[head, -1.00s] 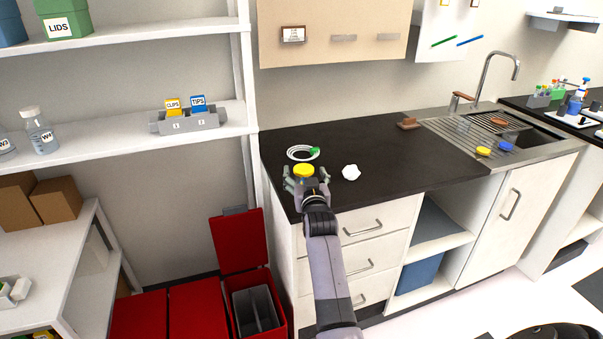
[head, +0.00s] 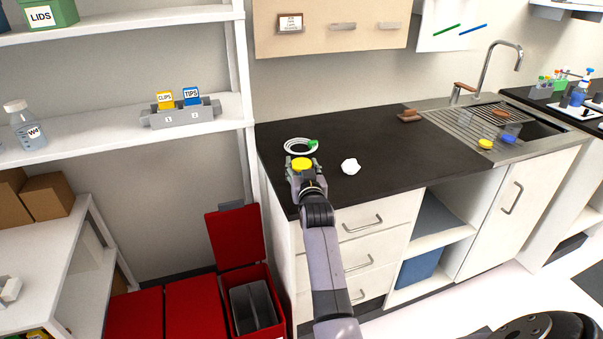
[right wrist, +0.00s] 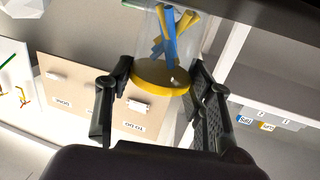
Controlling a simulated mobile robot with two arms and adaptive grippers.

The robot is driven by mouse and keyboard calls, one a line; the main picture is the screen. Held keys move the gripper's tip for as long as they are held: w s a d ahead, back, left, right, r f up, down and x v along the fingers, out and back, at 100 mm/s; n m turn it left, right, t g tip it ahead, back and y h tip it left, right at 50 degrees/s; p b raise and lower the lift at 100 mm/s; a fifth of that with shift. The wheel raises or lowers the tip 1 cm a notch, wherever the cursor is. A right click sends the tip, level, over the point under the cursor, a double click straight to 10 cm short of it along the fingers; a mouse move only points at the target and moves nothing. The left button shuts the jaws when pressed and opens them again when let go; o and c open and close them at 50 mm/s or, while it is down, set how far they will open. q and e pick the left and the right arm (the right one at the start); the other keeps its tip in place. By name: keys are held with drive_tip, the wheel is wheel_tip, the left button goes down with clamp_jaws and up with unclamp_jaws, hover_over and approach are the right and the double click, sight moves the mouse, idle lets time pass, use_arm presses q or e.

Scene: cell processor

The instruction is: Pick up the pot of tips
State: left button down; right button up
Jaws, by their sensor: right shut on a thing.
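A clear pot with a yellow lid (head: 301,164) stands at the left front of the dark worktop. In the right wrist view the same pot (right wrist: 163,75) shows blue and yellow strips inside; I see no label on it. My right gripper (head: 302,173) is shut on it, with one finger on each side near the lid; it also shows in the right wrist view (right wrist: 160,85). I cannot tell whether the pot is lifted. A blue TIPS card (head: 191,97) and a yellow CLIPS card (head: 165,100) stand in a grey holder (head: 181,116) on the shelf. My left gripper is not in view.
A yellow round thing (head: 485,144) and a blue one (head: 507,139) are by the sink. Red bins (head: 197,303) stand below left.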

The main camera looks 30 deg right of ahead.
sight(302, 165)
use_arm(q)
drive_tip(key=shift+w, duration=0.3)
use_arm(e)
drive_tip(key=shift+c, duration=0.4)
drive_tip(key=shift+r, duration=0.1)
drive_tip(key=shift+r, duration=0.2)
use_arm(q)
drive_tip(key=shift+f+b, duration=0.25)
drive_tip(key=shift+b, duration=0.05)
use_arm(e)
wheel_tip(302, 165, up, 19)
drive_tip(key=shift+r, duration=0.2)
